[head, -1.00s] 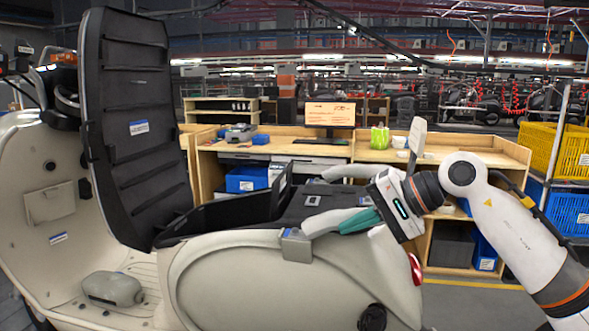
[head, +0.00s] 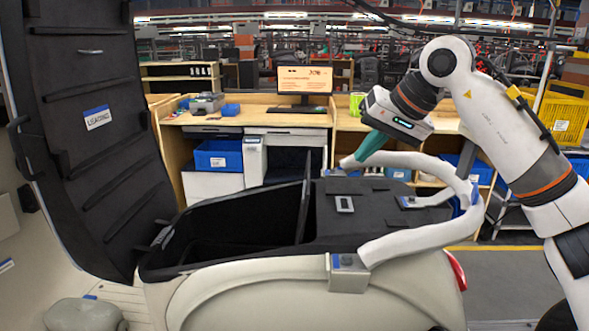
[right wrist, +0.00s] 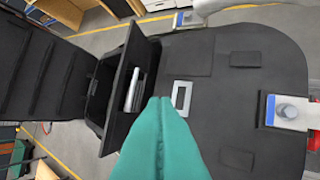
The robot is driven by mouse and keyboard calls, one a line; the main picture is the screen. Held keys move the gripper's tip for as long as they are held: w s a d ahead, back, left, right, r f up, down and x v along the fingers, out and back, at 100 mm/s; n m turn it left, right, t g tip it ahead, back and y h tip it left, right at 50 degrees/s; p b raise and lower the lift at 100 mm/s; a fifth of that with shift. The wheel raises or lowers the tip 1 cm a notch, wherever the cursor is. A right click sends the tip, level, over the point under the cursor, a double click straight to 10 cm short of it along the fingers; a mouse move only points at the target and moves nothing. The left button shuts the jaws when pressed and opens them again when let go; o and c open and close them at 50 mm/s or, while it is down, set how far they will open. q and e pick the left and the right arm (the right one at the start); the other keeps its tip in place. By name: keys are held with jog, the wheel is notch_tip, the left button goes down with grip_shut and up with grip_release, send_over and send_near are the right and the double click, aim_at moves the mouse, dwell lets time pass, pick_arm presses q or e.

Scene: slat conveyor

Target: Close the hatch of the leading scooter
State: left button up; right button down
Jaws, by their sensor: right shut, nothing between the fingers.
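The cream scooter (head: 300,290) stands close with its black compartment (head: 215,240) open. A tall black ribbed panel (head: 85,150), labelled "LEADING", stands raised and tilted back at the compartment's left end. A smaller black flap (head: 305,200) stands upright at its right end; in the right wrist view this flap (right wrist: 122,90) is left of the fingers. I cannot tell which of the two is the hatch. My right gripper (head: 358,160) is shut and empty beyond the rear deck (head: 375,215), near the rail's far end. Its teal fingers (right wrist: 160,105) show together in the wrist view.
A white curved rail (head: 415,235) surrounds the rear deck on metal feet, close to my gripper. A wooden workbench (head: 250,118) with a monitor (head: 304,82) and blue bins (head: 218,155) stands behind. Yellow crates (head: 558,118) are at the right. Floor is clear at lower right.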

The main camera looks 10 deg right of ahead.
jog(key=p+x, duration=0.2)
jog(key=x, duration=0.7)
jog(key=shift+a+f, duration=0.1)
jog(key=shift+f, duration=0.1)
jog(key=shift+w+a+f+p, duration=0.1)
jog(key=shift+w+a+p, duration=0.15)
jog(key=shift+a+p, duration=0.6)
jog(key=shift+a, duration=0.9)
jog(key=shift+w+a+f, duration=0.1)
jog(key=shift+a+f, duration=0.05)
